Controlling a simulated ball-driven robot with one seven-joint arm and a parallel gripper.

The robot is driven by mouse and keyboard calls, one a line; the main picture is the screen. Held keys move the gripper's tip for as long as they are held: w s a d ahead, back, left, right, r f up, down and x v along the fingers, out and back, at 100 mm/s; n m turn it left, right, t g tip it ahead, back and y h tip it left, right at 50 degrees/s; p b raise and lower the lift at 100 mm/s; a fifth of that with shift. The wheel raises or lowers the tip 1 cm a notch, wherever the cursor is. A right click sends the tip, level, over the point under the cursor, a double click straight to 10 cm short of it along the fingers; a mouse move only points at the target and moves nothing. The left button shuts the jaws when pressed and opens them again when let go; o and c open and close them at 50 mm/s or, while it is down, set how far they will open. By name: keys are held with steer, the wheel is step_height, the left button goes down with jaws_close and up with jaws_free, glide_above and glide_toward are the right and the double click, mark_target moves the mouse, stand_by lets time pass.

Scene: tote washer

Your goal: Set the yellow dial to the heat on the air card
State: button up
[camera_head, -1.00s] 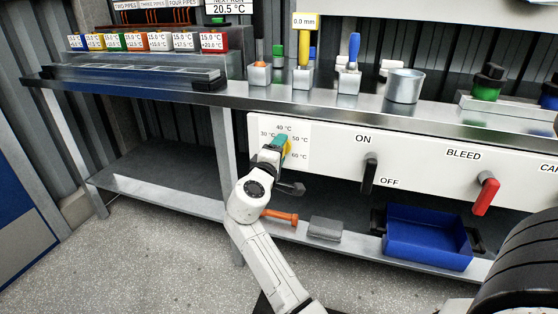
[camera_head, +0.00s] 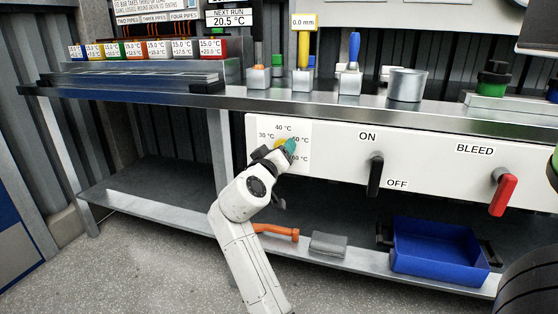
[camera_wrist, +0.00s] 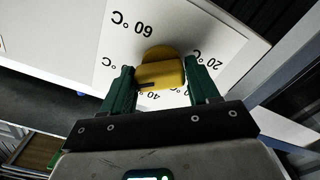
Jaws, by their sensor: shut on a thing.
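The yellow dial (camera_head: 280,143) is on the white panel at the middle of the head view, ringed by printed heats; 30, 40 and 50 °C show there. My gripper (camera_head: 286,147) is at the dial and partly hides it and the lower marks. In the wrist view the dial (camera_wrist: 160,73) sits between my green fingers, which are shut on its raised bar. A dark line shows on the bar; which heat it points at is unclear. A sign (camera_head: 232,17) above the bench reads NEXT RUN 20.5 °C. I cannot tell which card is the air card.
Right of the dial are a black ON/OFF lever (camera_head: 375,174) and a red BLEED lever (camera_head: 503,192). A blue bin (camera_head: 440,249), a grey block (camera_head: 328,245) and an orange tool (camera_head: 276,232) lie on the lower shelf.

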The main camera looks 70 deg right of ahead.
steer(key=shift+f+m+b, duration=0.15)
steer(key=shift+m+b, duration=0.25)
steer(key=shift+m, duration=0.2)
steer(key=o, duration=1)
steer(key=shift+c, duration=0.2)
steer(key=shift+a, duration=0.1)
steer(key=a+p, duration=0.2)
steer(key=a, duration=0.8)
steer(key=shift+s+a+p, duration=0.3)
steer(key=shift+s+p, duration=0.1)
steer(key=shift+s, duration=0.05)
